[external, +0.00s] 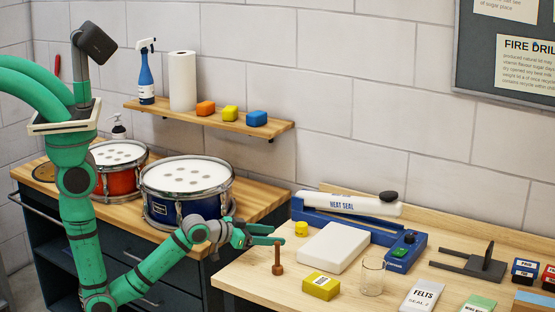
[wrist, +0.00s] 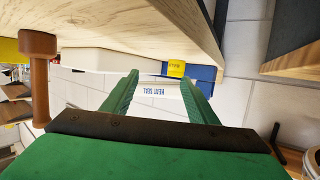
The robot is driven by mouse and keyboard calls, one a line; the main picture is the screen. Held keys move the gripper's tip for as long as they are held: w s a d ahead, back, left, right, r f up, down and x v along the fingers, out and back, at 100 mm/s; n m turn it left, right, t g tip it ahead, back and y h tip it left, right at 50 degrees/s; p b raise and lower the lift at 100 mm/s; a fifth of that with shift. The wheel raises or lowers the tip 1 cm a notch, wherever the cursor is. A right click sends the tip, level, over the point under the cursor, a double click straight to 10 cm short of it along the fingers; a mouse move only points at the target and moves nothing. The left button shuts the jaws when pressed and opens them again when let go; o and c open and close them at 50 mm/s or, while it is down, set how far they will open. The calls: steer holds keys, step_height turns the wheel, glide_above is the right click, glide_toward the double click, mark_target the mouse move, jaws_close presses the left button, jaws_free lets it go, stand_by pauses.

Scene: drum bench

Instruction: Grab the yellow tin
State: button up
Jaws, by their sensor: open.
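The yellow tin (external: 301,229) is a small, short cylinder. It stands upright on the light wood bench, left of the white block and by the left end of the heat sealer. In the wrist view, which is turned over, the tin (wrist: 175,69) shows with a printed label, beyond the fingertips and toward the right finger. My gripper (external: 276,236) is left of the tin at about bench height, apart from it, with green fingers spread and nothing between them. The fingers also show in the wrist view (wrist: 160,82).
A brown wooden peg-like thing (external: 278,258) stands close beside my gripper. A white block (external: 333,247), a yellow box (external: 321,286), a glass (external: 373,277) and the blue and white heat sealer (external: 350,204) are nearby. Drums (external: 187,190) stand on the left bench.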

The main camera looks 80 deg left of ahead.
steer(key=n+g+y, duration=0.1)
glide_toward(302, 227)
steer(key=shift+s+a+f, duration=0.1)
steer(key=shift+a+f, duration=0.15)
steer(key=shift+a, duration=0.2)
steer(key=shift+a+f, duration=0.25)
steer(key=shift+a, duration=0.2)
steer(key=x, duration=0.5)
steer(key=shift+a+f, duration=0.15)
steer(key=shift+x, duration=2.7)
steer(key=c, duration=1.1)
